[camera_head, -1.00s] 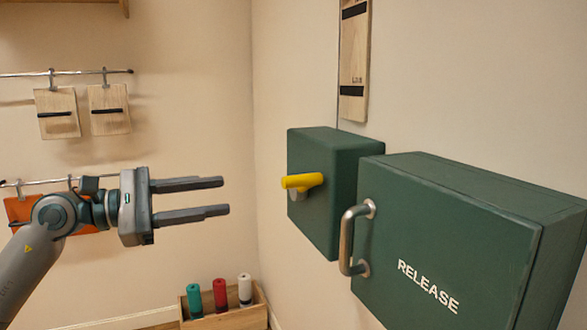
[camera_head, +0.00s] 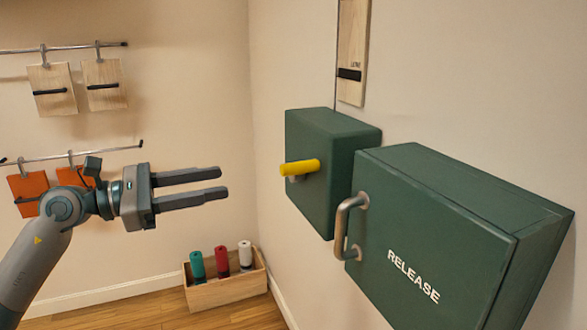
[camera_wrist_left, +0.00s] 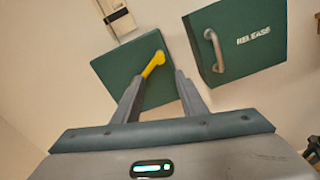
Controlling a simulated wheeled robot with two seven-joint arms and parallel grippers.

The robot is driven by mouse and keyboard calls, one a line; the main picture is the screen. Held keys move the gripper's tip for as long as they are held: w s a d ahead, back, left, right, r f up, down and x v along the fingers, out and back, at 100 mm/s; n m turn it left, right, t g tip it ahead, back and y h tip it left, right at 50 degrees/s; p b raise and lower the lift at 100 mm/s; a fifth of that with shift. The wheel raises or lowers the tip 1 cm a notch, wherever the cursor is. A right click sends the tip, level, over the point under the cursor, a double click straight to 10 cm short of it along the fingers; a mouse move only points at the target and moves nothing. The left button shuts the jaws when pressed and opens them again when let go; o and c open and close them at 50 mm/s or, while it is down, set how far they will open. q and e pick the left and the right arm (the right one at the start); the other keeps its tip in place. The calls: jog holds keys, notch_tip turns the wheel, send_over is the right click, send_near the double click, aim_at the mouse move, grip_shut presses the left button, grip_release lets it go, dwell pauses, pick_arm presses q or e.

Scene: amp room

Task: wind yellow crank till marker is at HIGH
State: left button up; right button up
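The yellow crank (camera_head: 300,167) sticks out from the front of a dark green box (camera_head: 350,150) on the right-hand wall. A wooden board (camera_head: 352,40) with a dark marker (camera_head: 349,75) hangs on the wall above it; small lettering sits just above the marker, too small to read surely. My left gripper (camera_head: 226,184) is open and empty, to the left of the crank and apart from it. In the left wrist view the crank (camera_wrist_left: 154,63) shows ahead, between and beyond the open fingertips (camera_wrist_left: 158,75). My right gripper is not in view.
A larger green box (camera_head: 440,240) marked RELEASE, with a metal handle (camera_head: 342,228), juts out right of the crank box. A wooden crate (camera_head: 228,290) with green, red and white cylinders stands on the floor. Boards hang from rails on the left wall.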

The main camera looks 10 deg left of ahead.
aim_at(281, 172)
pick_arm(q)
jog(key=shift+d, duration=0.1)
